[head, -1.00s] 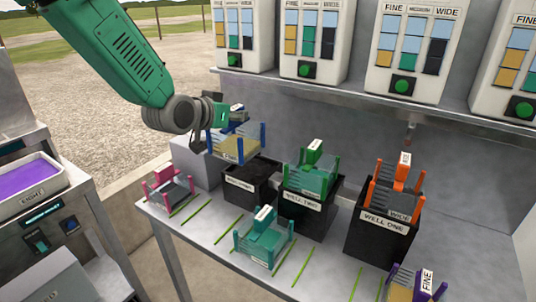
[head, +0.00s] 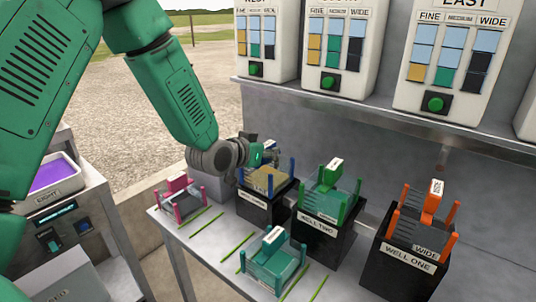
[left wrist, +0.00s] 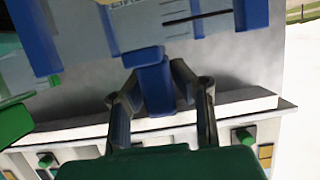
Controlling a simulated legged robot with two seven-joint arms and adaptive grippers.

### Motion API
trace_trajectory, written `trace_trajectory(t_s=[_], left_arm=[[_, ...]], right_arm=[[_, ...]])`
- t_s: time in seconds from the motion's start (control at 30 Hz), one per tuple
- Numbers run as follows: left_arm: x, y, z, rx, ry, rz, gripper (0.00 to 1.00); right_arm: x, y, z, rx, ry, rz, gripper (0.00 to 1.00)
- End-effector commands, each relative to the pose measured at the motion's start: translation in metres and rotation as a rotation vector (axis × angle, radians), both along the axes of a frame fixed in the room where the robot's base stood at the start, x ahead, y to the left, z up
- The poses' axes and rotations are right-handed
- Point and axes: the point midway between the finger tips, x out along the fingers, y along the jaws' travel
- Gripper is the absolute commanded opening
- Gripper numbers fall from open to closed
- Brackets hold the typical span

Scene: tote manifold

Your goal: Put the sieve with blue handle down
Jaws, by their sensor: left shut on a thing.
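The sieve with blue handle (head: 268,181) has blue corner posts and a yellowish mesh. In the head view it is level at the top of the left black well (head: 259,209); I cannot tell whether it rests fully on it. My left gripper (head: 268,154) is at its far side, shut on its blue handle. In the left wrist view the blue handle (left wrist: 153,75) sits between the two fingers, with the blue-posted frame (left wrist: 240,12) beyond. My right gripper is not in view.
A green sieve (head: 328,190) is on well two (head: 318,228) just to the right, and an orange sieve (head: 425,215) on well one (head: 405,258). A pink sieve (head: 182,202) and a teal sieve (head: 274,262) stand on the bench. Dispensers (head: 335,45) line the shelf above.

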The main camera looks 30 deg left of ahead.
Motion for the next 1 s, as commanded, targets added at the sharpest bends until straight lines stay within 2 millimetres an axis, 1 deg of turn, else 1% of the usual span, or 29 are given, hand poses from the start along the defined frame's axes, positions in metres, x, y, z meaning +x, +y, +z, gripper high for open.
trace_trajectory(t_s=[0.03, 0.07, 0.27, 0.4, 0.43, 0.47, 0.5, 0.77, 0.87, 0.97, 1.0], left_arm=[[0.000, -0.001, -0.007, 0.000, 0.001, 0.000, 0.00], [0.000, -0.001, -0.008, 0.000, -0.001, 0.000, 0.00], [0.000, 0.003, -0.008, -0.003, -0.003, 0.001, 0.00], [0.000, 0.003, -0.012, -0.003, -0.002, 0.001, 0.00], [0.000, 0.003, -0.012, -0.003, -0.001, 0.001, 0.26], [0.000, 0.003, -0.012, -0.003, -0.001, 0.001, 0.37], [0.000, 0.003, -0.012, -0.003, -0.001, 0.001, 0.40], [0.000, 0.002, -0.011, -0.002, -0.001, 0.001, 0.40], [-0.001, 0.001, -0.006, -0.001, -0.001, 0.000, 0.40], [-0.012, 0.002, -0.003, -0.002, 0.000, 0.001, 0.40], [-0.019, 0.003, 0.000, -0.002, 0.001, 0.001, 0.40]], right_arm=[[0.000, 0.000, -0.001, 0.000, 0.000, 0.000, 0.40], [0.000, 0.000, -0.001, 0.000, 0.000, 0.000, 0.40], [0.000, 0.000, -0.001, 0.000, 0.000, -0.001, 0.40], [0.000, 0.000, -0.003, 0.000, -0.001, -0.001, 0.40], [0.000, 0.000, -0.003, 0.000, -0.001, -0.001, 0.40], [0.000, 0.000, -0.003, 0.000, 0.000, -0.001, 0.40], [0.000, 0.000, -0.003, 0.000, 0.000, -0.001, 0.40], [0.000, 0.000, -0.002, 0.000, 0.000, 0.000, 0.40], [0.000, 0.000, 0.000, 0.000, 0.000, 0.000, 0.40], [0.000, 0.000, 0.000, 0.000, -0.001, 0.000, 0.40], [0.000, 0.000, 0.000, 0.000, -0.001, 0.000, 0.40]])
